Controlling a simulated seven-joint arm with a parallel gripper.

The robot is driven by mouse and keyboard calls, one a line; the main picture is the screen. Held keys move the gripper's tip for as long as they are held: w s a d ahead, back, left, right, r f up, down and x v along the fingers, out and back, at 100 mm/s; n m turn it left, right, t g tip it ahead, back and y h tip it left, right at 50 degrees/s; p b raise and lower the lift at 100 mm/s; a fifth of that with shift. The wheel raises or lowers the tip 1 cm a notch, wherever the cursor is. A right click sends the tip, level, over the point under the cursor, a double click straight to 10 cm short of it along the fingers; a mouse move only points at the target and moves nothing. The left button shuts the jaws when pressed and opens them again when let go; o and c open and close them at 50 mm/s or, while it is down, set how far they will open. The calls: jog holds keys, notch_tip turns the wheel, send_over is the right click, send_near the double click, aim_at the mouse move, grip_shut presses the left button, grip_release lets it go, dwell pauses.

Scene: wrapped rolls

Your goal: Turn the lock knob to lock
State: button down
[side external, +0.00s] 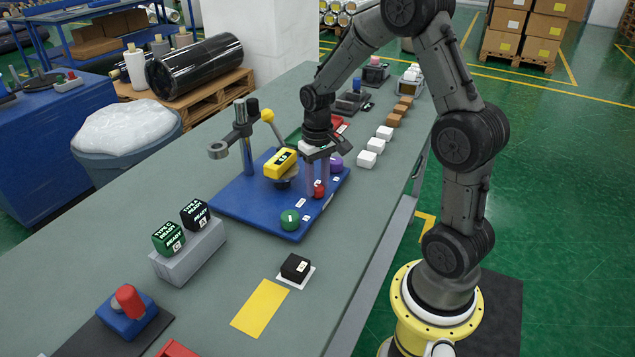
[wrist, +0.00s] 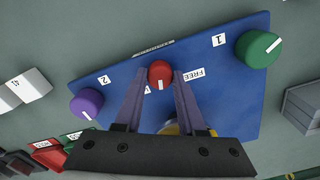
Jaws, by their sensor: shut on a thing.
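The red lock knob (wrist: 160,74) sits on the blue panel (wrist: 215,55) between the green and purple knobs. It also shows in the side view (side external: 319,190). Its white mark points toward my gripper's palm in the wrist view. A "FREE" label (wrist: 190,83) lies to its right; another label to its left is mostly hidden by a finger. My gripper (wrist: 160,76) is shut on the red knob from above, one fingertip on each side. It also shows in the side view (side external: 316,188).
A green knob (side external: 290,219) and a purple knob (side external: 336,161) flank the red one. A yellow block (side external: 280,163) and a post with a ring arm (side external: 245,140) stand on the panel close by. White blocks (side external: 367,159) lie beyond the panel.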

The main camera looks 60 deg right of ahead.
aim_at(317, 187)
jog(key=m, duration=0.6)
jog(key=shift+r, duration=0.1)
jog(key=shift+w, duration=0.1)
dwell(0.5)
jog(key=c, duration=0.5)
grip_release()
notch_tip(317, 187, up, 14)
